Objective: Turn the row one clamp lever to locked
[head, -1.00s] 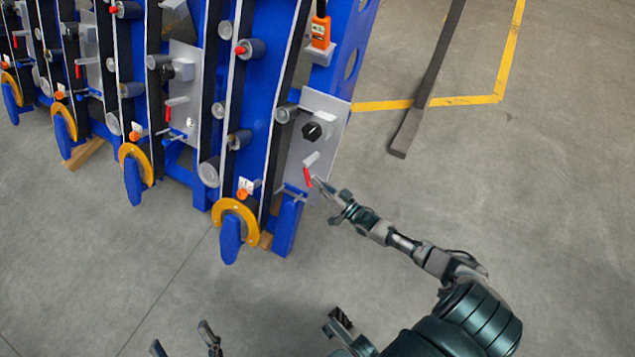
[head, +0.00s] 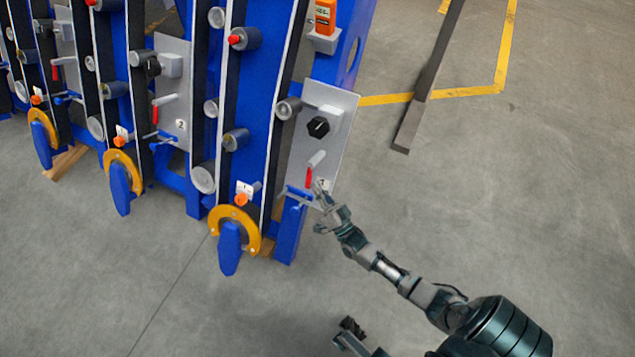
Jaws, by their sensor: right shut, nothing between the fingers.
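The row one panel (head: 333,120) is the grey plate at the right end of the blue chassis, with a white number tag near its lower edge. A lever with a red handle (head: 309,176) and a grey upper end sits low on it, the handle hanging nearly straight down. My right gripper (head: 321,193) is shut and empty, with its fingertips just below and right of the red handle. I cannot tell whether they touch it. The fingers partly cover the number tag.
A black knob (head: 318,127) sits above the lever. A blue bar handle (head: 297,194) is close to the left of my fingertips. An orange ring (head: 216,214) stands lower left. An orange device (head: 325,17) hangs above. The floor to the right is open, apart from a dark beam (head: 430,80).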

